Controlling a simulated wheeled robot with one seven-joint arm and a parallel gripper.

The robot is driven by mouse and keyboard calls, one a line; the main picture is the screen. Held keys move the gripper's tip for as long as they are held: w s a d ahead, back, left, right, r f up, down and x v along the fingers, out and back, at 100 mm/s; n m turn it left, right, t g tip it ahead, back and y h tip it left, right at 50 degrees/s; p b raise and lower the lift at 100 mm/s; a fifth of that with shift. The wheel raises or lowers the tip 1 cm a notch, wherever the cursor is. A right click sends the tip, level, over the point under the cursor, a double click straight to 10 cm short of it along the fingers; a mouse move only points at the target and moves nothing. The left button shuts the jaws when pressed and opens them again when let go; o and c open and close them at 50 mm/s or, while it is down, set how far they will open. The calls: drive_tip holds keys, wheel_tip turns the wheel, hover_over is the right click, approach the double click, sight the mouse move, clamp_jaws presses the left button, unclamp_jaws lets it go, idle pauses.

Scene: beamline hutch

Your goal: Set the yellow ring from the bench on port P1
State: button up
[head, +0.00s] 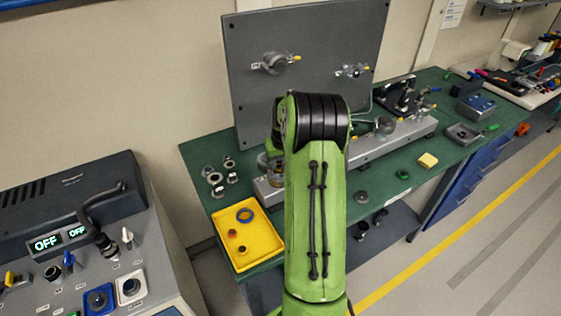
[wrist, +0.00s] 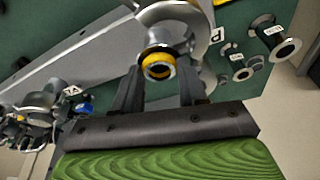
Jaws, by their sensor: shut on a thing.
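In the wrist view, the yellow ring (wrist: 158,64) sits between the fingertips of my gripper (wrist: 158,76), which is shut on it. The ring has a grey metal inner part and an open centre. Just beyond it is a silver flanged port (wrist: 184,14), with a partly cut-off label starting with P beside it. The ring overlaps the port's lower edge in this view; I cannot tell whether they touch. In the head view my arm hides the gripper, the ring and this port.
A grey upright panel (head: 245,90) stands behind. Silver flanged fittings (head: 214,177) stand left of my arm.

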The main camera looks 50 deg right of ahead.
drive_tip(key=o, duration=1.1)
drive_tip(key=shift+r, duration=0.4)
drive_tip(key=v, duration=1.5)
drive_tip(key=shift+p, duration=0.45)
drive_tip(key=shift+r, duration=0.1)
